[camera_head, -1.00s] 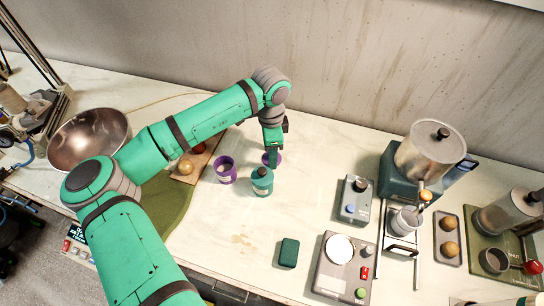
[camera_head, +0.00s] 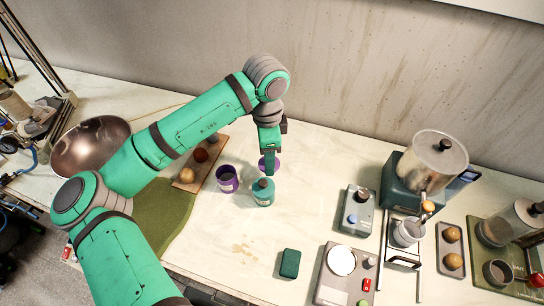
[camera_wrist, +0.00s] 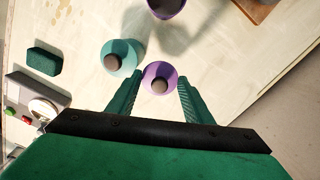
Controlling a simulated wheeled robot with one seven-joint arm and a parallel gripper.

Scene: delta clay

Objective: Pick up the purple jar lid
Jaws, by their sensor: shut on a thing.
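The purple jar lid (camera_wrist: 158,71) is a round disc with a grey knob. In the wrist view it lies between my two fingertips. In the head view the purple lid (camera_head: 262,164) shows only partly behind my gripper (camera_head: 269,168). My gripper (camera_wrist: 160,84) is shut on the lid, pointing down, and appears to hold it a little above the table. An open purple jar (camera_head: 227,179) stands to the left in the head view; it also shows at the top edge of the wrist view (camera_wrist: 166,5).
A teal jar with a grey-knobbed lid (camera_head: 263,194) stands close to my gripper. A dark green block (camera_head: 289,263), a switch box (camera_head: 355,212) and a scale (camera_head: 342,262) lie to the right. A wooden board (camera_head: 190,178) with round things is left. The table's middle front is clear.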

